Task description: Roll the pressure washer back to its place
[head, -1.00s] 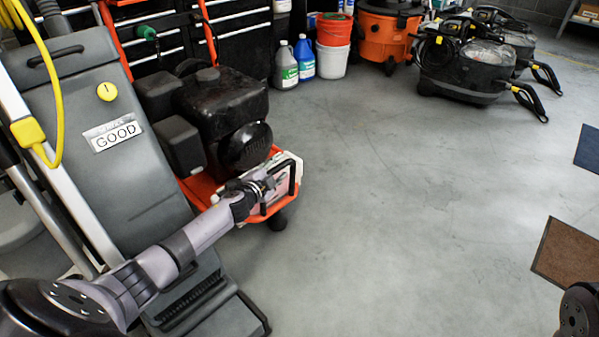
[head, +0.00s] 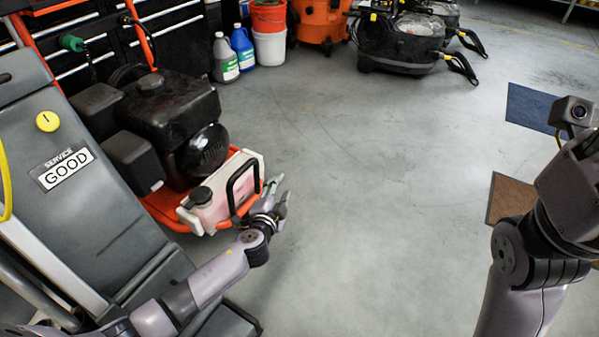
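The pressure washer (head: 172,108) stands upright on the floor at left. It has a black engine, an orange frame and a pale pinkish tank (head: 222,198) with a black cap and a black bar at its front. My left gripper (head: 281,196) is just right of the tank's front end. Its fingers look spread, with nothing seen between them. Whether it touches the frame I cannot tell. My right arm comes up at the right edge; its gripper is out of view. The washer's place is not clearly marked in view.
A grey floor machine (head: 100,222) labelled GOOD stands close on the left. Jugs (head: 242,48), a bucket (head: 270,48) and black cleaning machines (head: 400,50) line the back. Blue (head: 532,108) and brown mats (head: 510,196) lie at right. The middle floor is clear.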

